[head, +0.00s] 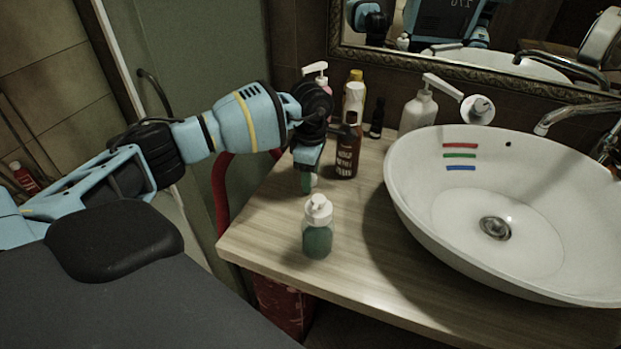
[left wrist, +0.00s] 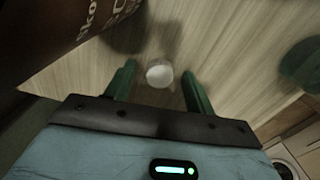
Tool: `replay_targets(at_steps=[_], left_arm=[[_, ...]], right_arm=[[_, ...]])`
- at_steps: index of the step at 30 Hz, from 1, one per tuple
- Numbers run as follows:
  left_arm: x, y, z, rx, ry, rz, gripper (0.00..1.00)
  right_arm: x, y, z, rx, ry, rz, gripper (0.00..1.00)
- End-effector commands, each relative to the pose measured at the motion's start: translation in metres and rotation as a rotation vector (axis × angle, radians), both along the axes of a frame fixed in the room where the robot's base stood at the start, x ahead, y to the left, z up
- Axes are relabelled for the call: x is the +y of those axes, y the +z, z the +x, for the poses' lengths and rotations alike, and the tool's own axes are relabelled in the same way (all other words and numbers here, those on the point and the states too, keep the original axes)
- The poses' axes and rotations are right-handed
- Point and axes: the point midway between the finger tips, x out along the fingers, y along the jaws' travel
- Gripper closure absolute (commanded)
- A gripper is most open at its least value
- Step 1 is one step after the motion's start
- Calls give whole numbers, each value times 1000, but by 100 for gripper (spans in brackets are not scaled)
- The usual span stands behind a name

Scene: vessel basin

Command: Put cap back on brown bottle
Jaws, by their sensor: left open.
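The brown bottle (head: 347,158) with white lettering stands upright on the wooden counter, just right of my left gripper (head: 307,182). Its side fills the upper left corner of the left wrist view (left wrist: 55,32); its mouth is hard to make out. A small round white cap (left wrist: 159,74) lies on the counter. In the left wrist view it sits between the two green fingers of my left gripper (left wrist: 157,84), apart from both. In the head view the cap (head: 313,180) is partly hidden by the fingers. My left gripper is open, pointing down, and empty. My right gripper is out of view.
A clear pump bottle with teal liquid (head: 318,238) stands near the counter's front. Several bottles stand behind the brown one, including a white pump bottle (head: 418,110). The white basin (head: 540,225) fills the right. The counter's left edge is close to my left gripper.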

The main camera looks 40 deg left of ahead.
Motion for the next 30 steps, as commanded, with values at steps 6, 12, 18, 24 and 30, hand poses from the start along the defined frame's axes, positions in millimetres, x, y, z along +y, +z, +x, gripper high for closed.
replay_targets(at_steps=[6,12,18,24,30], left_arm=[[0,0,0,0,0,0,57],[0,0,0,0,0,0,84],[0,0,0,0,0,0,96],[0,3,0,-1,0,-1,96],[0,30,1,-6,-1,-1,96]], right_arm=[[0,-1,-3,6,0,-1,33],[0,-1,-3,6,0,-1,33],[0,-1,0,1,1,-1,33],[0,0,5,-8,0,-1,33],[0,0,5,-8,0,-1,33]])
